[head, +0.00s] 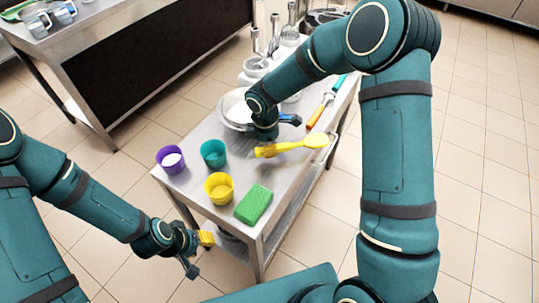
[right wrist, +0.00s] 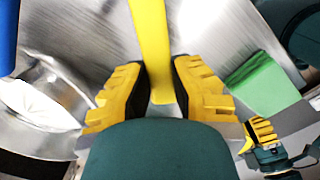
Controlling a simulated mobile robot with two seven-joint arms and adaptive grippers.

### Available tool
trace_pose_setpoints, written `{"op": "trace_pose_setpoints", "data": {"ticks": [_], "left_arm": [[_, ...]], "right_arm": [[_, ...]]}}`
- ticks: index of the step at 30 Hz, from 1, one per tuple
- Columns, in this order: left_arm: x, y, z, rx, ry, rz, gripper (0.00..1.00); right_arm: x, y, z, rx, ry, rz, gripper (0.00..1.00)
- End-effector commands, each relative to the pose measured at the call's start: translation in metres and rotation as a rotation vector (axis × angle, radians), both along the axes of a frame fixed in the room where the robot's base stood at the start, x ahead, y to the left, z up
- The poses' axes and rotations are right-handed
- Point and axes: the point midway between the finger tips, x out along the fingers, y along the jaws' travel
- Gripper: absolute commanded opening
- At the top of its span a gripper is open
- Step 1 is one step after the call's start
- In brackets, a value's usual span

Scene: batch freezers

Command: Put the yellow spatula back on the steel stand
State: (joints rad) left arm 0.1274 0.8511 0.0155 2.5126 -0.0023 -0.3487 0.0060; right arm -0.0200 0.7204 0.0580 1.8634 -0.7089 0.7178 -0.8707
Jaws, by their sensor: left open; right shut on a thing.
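The yellow spatula (head: 301,144) is held in my right gripper (head: 265,151), its broad end pointing right in the head view. In the right wrist view the spatula (right wrist: 150,40) runs between the two yellow finger pads of my right gripper (right wrist: 160,92), which is shut on it. The steel stand (head: 276,174) looks like the steel-topped table below it. The spatula is over its right side; I cannot tell if it touches the top. My left gripper (head: 200,252) is open and empty, low beside the stand's front edge.
Tall utensils stand at the back. A dark counter (head: 130,60) is at left.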

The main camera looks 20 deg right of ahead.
Motion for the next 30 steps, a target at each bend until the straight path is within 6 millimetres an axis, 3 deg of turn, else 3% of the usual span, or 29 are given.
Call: {"op": "trace_pose_setpoints", "data": {"ticks": [9,21,22,23,30], "left_arm": [[0.001,0.0,-0.008,0.0,-0.001,-0.001,0.4],[0.001,0.0,-0.011,0.0,-0.003,0.0,0.4],[0.001,0.0,-0.01,0.0,-0.003,0.0,0.4],[0.001,0.0,-0.01,0.0,-0.003,0.0,0.4],[0.001,0.0,-0.01,0.0,-0.003,0.0,0.4]], "right_arm": [[0.0,0.0,-0.036,-0.001,0.001,-0.001,0.0],[0.0,0.0,-0.041,0.0,0.0,-0.001,0.0],[0.0,0.0,-0.041,0.0,0.0,-0.001,0.3],[0.0,0.0,-0.04,0.0,0.0,-0.001,0.41],[0.0,0.0,-0.04,0.0,0.0,-0.001,0.43]]}}
